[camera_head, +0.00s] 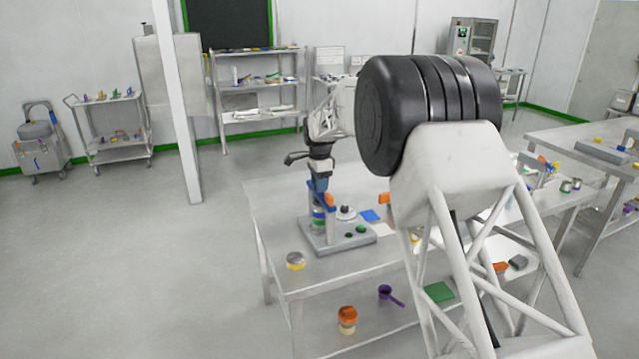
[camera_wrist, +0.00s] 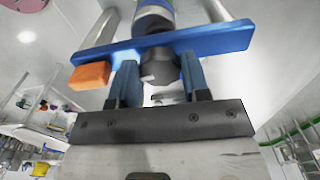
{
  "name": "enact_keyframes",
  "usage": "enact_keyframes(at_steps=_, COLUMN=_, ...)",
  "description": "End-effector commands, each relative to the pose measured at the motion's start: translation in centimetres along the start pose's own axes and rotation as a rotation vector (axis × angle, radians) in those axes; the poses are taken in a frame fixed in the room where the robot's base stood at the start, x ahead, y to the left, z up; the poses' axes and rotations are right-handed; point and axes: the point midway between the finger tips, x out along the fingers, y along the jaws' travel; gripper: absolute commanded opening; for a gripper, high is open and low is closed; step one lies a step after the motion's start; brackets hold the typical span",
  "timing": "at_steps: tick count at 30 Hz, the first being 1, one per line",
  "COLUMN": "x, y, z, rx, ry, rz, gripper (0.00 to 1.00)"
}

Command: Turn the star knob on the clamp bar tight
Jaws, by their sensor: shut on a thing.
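The blue clamp bar (camera_wrist: 215,40) runs across the wrist view, with an orange block (camera_wrist: 90,76) at its left end. Below its middle is the dark grey knob (camera_wrist: 158,68), its outline partly hidden. My gripper (camera_wrist: 160,78) has one blue-grey finger on each side of the knob and is shut on it. In the head view my gripper (camera_head: 320,182) points down at the top of the clamp stand, and the knob is hidden there. A banded blue and green cylinder (camera_head: 318,218) stands under the clamp on the grey base plate (camera_head: 328,250).
The base plate also holds a white round part (camera_head: 346,213) and green knobs. A blue card (camera_head: 370,215) lies to the right. My arm hides much of the table's right side.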

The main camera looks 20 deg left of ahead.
Motion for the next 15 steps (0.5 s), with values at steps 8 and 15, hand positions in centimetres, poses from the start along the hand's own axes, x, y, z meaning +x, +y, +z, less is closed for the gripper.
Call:
enact_keyframes(at_steps=8, x=-0.1, y=-0.03, z=-0.02, rx=0.121, ry=0.0, rz=-0.001, gripper=0.19)
enact_keyframes(at_steps=15, x=-0.11, y=-0.03, z=-0.04, rx=0.148, ry=0.0, rz=-0.001, gripper=0.19)
